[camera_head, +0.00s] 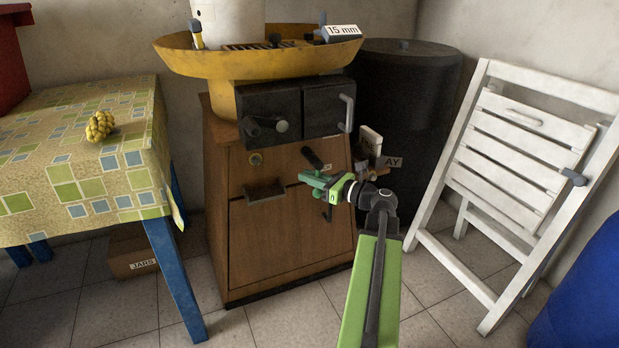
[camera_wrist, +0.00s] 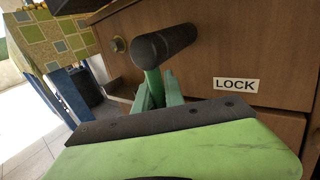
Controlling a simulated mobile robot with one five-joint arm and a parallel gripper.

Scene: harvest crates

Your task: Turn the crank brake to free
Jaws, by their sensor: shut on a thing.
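My gripper (camera_head: 314,182) is at the brake in front of the cabinet. In the wrist view its green fingers (camera_wrist: 162,93) are shut on the brake just below the black grip. A white label reading LOCK (camera_wrist: 235,84) is on the cabinet to the right of the brake.
The wooden cabinet (camera_head: 270,245) carries a yellow basin (camera_head: 215,72) and a dark box with handles (camera_head: 268,115). A cloth-covered table (camera_head: 70,165) stands left. A black drum (camera_head: 420,75) and a white folding chair (camera_head: 520,135) stand right. Tiled floor is open in front.

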